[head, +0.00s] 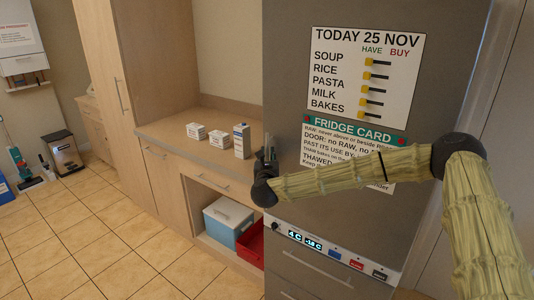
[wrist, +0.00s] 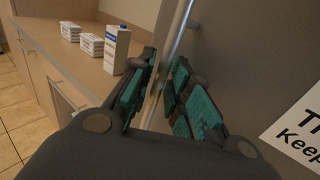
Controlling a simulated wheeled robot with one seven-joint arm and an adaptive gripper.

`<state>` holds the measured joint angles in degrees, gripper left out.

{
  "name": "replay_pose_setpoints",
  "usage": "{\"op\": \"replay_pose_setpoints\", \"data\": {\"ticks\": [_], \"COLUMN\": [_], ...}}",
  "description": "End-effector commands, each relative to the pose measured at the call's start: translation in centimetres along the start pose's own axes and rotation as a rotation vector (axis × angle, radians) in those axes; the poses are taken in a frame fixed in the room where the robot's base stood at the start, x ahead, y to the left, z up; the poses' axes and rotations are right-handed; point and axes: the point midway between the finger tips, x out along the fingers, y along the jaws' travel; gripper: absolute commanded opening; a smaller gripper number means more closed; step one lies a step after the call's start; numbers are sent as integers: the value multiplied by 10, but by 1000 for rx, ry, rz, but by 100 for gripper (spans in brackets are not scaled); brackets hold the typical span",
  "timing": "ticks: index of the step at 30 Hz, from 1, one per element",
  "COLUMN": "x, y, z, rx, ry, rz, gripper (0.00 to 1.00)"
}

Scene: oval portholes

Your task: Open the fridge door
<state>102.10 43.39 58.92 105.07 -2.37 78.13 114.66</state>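The fridge (head: 290,80) is a tall grey unit, and its door looks closed. In the wrist view, its upright silver handle (wrist: 181,35) runs down between my gripper's fingers. My gripper (head: 268,152) is at the fridge's left front edge in the head view, where it hides most of the handle. In the wrist view, the teal-padded fingers of my gripper (wrist: 160,85) stand apart, one on each side of the handle. They look open around it; I cannot tell whether either pad touches it.
A wooden counter (head: 165,130) with a carton (head: 241,141) and two small white boxes stands left of the fridge. A blue cooler (head: 228,222) and red bin (head: 251,245) sit beneath. A drawer (head: 318,268) and label panel are below the door. Tiled floor (head: 90,240) is clear.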

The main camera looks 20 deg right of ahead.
Motion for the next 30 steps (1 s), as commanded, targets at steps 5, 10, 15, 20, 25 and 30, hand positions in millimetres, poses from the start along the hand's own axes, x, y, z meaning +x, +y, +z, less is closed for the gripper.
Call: {"op": "replay_pose_setpoints", "data": {"ticks": [5,10,15,20,25,30], "x": [6,6,6,6,6,-2], "y": [0,0,0,0,2,21], "z": [0,0,0,0,-1,-3], "rx": [0,0,0,0,0,0], "ry": [0,0,0,0,0,0], "rz": [0,1,1,0,5,39], "gripper": [19,19,1,0,0,0]}}
